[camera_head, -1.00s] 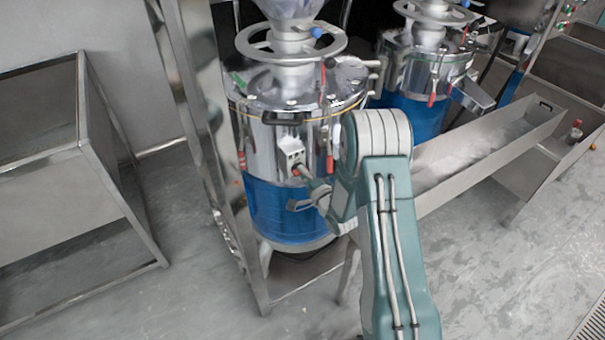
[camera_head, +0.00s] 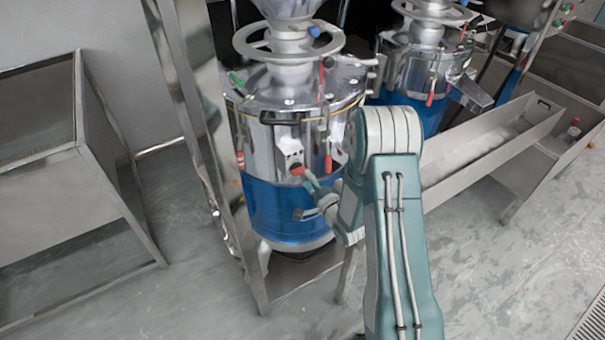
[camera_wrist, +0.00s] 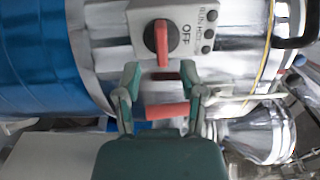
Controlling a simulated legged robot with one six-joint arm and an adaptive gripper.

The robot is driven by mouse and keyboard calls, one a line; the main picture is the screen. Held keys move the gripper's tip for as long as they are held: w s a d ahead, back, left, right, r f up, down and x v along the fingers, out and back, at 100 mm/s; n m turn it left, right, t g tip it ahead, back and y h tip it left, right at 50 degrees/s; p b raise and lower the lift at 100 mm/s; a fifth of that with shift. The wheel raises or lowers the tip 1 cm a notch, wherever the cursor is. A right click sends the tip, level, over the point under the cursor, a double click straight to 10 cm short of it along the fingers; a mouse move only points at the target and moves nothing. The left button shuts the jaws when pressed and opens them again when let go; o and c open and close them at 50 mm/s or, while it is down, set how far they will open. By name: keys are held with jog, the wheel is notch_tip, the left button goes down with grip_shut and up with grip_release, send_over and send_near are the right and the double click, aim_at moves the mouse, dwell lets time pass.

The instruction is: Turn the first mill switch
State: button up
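The first mill's switch is a grey box (camera_head: 289,147) on the front of the near mill. In the head view, my gripper (camera_head: 306,196) is partly hidden behind my arm.
A red latch handle (camera_wrist: 168,110) shows between and behind the fingers; it hangs right of the switch in the head view (camera_head: 328,163). A metal trough (camera_head: 480,150) and second mill (camera_head: 412,80) stand right. A steel frame post (camera_head: 190,110) is left.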

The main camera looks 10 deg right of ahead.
jog(key=v, duration=0.8)
jog(key=shift+w+d, duration=0.1)
notch_tip(320, 180, up, 17)
jog(key=s+n+g+h, duration=0.2)
jog(key=n+g+h, duration=0.4)
jog(key=n, duration=0.2)
jog(key=s+a+r+n+g, duration=0.2)
jog(key=s+r+n, duration=0.1)
jog(key=s, duration=0.8)
jog(key=s+a+r+n+g, duration=0.2)
jog(key=s+r, duration=0.3)
jog(key=s, duration=0.7)
jog(key=shift+s+a+n+g, duration=0.25)
jog(key=shift+s+n+g, duration=0.05)
jog(key=shift+n+g, duration=0.5)
jog(key=shift+r, duration=0.15)
